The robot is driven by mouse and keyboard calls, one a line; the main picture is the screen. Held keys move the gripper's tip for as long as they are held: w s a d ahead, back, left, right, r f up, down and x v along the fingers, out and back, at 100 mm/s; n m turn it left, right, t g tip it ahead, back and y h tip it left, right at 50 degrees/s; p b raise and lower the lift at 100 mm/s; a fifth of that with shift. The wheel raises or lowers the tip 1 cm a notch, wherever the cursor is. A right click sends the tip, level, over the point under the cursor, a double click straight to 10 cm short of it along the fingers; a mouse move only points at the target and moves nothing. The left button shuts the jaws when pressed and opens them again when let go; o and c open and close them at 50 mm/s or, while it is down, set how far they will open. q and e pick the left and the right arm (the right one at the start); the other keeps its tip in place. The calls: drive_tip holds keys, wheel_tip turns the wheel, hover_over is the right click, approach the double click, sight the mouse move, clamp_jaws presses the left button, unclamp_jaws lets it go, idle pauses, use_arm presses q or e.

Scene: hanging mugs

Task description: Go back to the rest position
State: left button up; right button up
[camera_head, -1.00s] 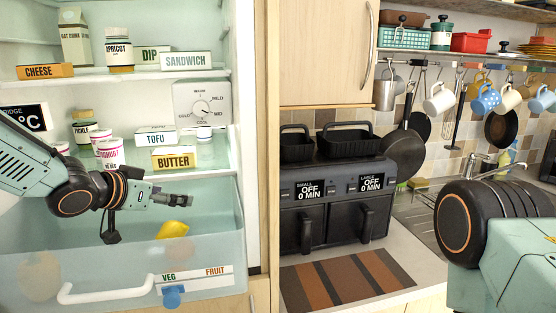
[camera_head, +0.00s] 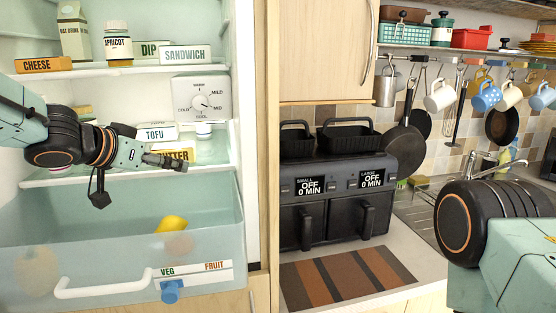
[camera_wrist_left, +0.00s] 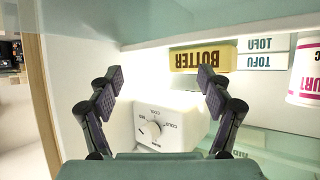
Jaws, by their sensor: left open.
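My left gripper (camera_head: 166,161) is inside the open fridge, above the drawer and in front of the butter box. In the left wrist view its two fingers (camera_wrist_left: 160,98) are spread apart with nothing between them. The white temperature dial box (camera_wrist_left: 165,122) shows behind the gap, with the butter box (camera_wrist_left: 199,58) beyond the fingertips. My right arm shows at the right edge of the head view, but its gripper is out of frame.
The pulled-out fridge drawer (camera_head: 120,272) holds a yellow item (camera_head: 171,224). Fridge shelves (camera_head: 110,70) hold boxes and jars close to my left arm. A black air fryer (camera_head: 335,200) stands on the counter, and several mugs (camera_head: 487,96) hang at the right.

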use_arm(q)
wheel_tip(320, 180, down, 8)
wheel_tip(320, 180, up, 12)
drive_tip(key=p, duration=0.8)
drive_tip(key=shift+f+n+y, duration=0.2)
drive_tip(key=shift+n+y, duration=0.1)
drive_tip(key=shift+n, duration=0.1)
drive_tip(key=shift+w+f, duration=0.15)
drive_tip(key=shift+w, duration=0.1)
idle(0.3)
drive_tip(key=shift+s, duration=0.2)
